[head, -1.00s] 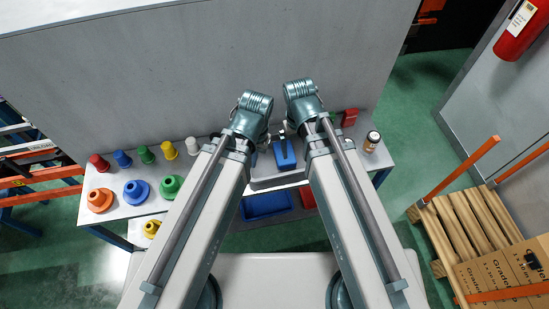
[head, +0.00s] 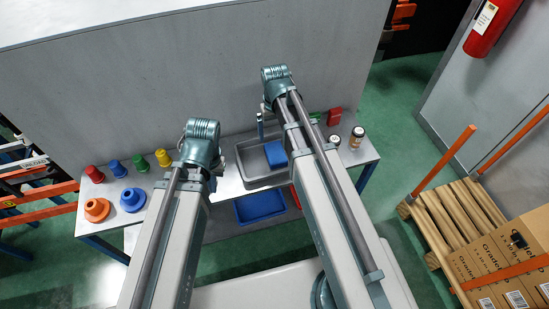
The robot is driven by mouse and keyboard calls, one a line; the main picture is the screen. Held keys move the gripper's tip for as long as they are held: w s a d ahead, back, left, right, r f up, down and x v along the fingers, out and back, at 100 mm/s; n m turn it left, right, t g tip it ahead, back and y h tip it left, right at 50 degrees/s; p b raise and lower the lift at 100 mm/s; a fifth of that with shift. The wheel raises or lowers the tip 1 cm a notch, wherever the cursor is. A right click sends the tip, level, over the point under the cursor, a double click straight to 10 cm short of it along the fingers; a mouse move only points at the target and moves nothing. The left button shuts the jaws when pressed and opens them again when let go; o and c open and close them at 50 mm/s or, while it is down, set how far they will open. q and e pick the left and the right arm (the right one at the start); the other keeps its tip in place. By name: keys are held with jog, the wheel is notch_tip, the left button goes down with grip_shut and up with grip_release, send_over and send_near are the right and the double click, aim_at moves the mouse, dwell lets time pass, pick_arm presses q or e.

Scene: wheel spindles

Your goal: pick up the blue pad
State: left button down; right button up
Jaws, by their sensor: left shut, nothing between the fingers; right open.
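The blue pad (head: 275,154) lies in the grey tray (head: 244,170) on the table, with its right side hidden behind my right arm. My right gripper (head: 265,110) is at the tray's far side, above and behind the pad in the picture; it is small and partly hidden by its wrist, and it is open and apart from the pad. My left gripper (head: 214,175) is left of the tray, over the table, mostly hidden by its own wrist. It is shut and empty.
Red (head: 94,174), blue, green and yellow cones stand on the left, with orange (head: 97,209) and blue flanged pieces before them. A blue bin (head: 262,206) sits below. A red block (head: 334,116) and two jars (head: 357,137) are at right. A grey wall rises behind.

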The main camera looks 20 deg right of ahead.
jog(key=b, duration=0.5)
send_over(275, 152)
notch_tip(275, 152, down, 6)
jog(key=shift+f, duration=0.1)
notch_tip(275, 152, down, 5)
jog(key=b, duration=0.5)
jog(key=shift+w+d+f, duration=0.1)
jog(key=c, duration=1.3)
